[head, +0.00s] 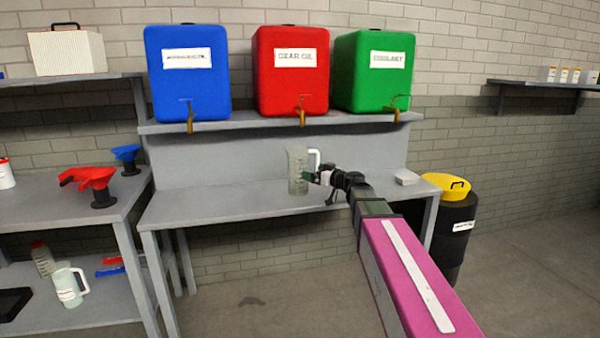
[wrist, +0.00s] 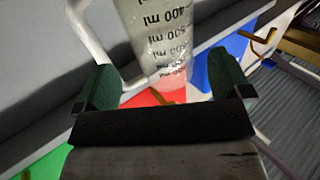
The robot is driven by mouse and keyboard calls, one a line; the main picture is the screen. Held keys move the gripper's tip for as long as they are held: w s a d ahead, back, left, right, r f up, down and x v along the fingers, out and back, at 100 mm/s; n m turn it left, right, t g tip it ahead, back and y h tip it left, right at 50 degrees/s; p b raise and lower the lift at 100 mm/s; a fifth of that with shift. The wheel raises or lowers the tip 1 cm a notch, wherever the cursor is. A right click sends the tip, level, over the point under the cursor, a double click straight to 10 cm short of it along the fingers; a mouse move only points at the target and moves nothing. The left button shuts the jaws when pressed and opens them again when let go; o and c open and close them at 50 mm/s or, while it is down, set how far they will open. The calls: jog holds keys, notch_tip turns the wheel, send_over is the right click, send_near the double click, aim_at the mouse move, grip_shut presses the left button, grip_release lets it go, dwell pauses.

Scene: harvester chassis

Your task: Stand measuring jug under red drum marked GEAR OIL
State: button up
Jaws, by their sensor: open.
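The clear measuring jug (head: 297,172) appears to stand upright on the grey bench, roughly below the tap of the red drum marked GEAR OIL (head: 291,80). Its white handle faces right. My gripper (head: 311,176) is open at the jug's right front side. In the wrist view, which is upside down, the jug (wrist: 158,40) shows its ml scale beyond and partly between the green fingers of my gripper (wrist: 165,84). The red drum (wrist: 150,98) shows behind. I cannot tell whether the fingers touch the jug.
A blue drum (head: 187,75) and a green drum marked COOLANT (head: 373,70) flank the red one on the shelf (head: 250,124). Left shelving holds red and blue funnels and another jug (head: 69,286). A black bin with yellow lid (head: 452,225) stands right. The bench's left half is clear.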

aim_at(299, 166)
jog(key=x, duration=0.8)
jog(key=shift+w, duration=0.1)
jog(key=c, duration=0.7)
jog(key=shift+r, duration=0.1)
